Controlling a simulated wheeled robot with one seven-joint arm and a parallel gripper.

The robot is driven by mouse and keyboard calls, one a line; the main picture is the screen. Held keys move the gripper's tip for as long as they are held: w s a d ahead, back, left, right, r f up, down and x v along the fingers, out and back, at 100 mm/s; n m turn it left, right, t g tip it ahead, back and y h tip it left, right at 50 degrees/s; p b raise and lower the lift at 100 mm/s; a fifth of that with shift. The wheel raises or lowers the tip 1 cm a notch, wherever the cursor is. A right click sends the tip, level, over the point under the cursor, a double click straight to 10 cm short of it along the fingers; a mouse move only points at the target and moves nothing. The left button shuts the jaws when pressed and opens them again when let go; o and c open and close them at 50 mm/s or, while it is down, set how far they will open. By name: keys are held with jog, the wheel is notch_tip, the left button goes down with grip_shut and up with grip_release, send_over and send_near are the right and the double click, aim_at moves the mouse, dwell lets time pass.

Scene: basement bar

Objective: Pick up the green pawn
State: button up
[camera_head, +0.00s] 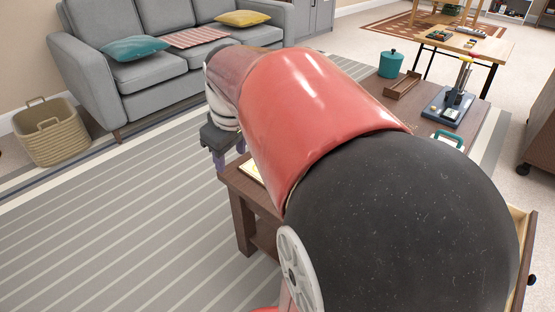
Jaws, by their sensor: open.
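I do not see the green pawn; my arm covers most of the low wooden table (243,213) in front of me. My gripper (228,158) points down beyond the table's left end, and its fingers are small and partly cut off by my arm. It is open, with nothing visible between the fingers. A pale, flat thing (250,168) shows on the table just right of the gripper, mostly hidden by my arm.
The table's far part holds a teal lidded pot (391,64), a brown wooden tray (403,86), a dark tool stand (455,103) and a teal-handled item (448,140). A grey sofa (160,75) and wicker basket (52,140) stand behind. Striped rug (110,220) at left is clear.

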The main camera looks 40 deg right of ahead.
jog(key=w+d+f+n+g, duration=0.1)
jog(key=d+f, duration=0.2)
jog(key=d, duration=0.4)
jog(key=w+d+f+n+g+b, duration=0.1)
jog(key=d+f, duration=0.3)
jog(key=d, duration=0.4)
jog(key=w+d+f+g+b, duration=0.1)
jog(key=d+f, duration=0.3)
jog(key=d, duration=0.4)
jog(key=shift+w+d+n+y, duration=0.1)
jog(key=shift+w+n+y, duration=0.25)
jog(key=shift+n+y, duration=0.05)
jog(key=f, duration=0.2)
jog(key=f+b, duration=0.1)
jog(key=f, duration=0.4)
jog(key=shift+s+a, duration=0.3)
jog(key=shift+s, duration=0.1)
jog(key=c, duration=1)
jog(key=shift+c, duration=0.2)
jog(key=shift+r, duration=0.2)
